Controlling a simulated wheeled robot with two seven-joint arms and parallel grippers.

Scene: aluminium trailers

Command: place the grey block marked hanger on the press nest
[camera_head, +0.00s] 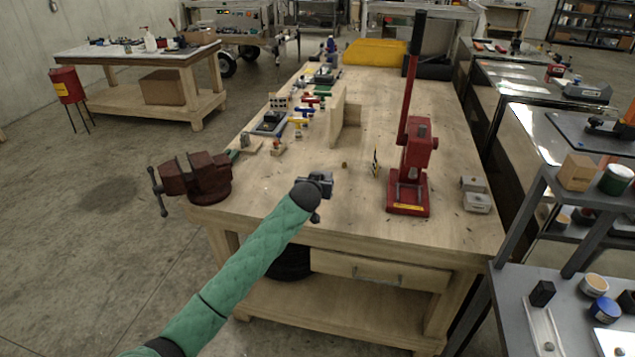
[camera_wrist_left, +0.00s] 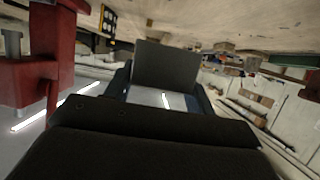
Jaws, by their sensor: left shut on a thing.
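My left gripper (camera_head: 318,186) is above the near part of the wooden workbench, left of the red press (camera_head: 416,152). In the left wrist view the left gripper (camera_wrist_left: 165,100) is shut on a dark grey block (camera_wrist_left: 168,64). No marking on the block can be read. In the head view the gripper hides most of the block. The press base (camera_head: 407,206), where the nest would be, lies to the right of the gripper, and the nest itself cannot be made out. The press also shows at the left of the left wrist view (camera_wrist_left: 38,65). My right gripper is not in view.
A light grey metal part (camera_head: 475,194) lies right of the press. A small yellow and black sign (camera_head: 375,162) stands just left of it. A dark red vise (camera_head: 198,178) is at the bench's left corner. A wooden upright (camera_head: 345,112) and several tools are farther back.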

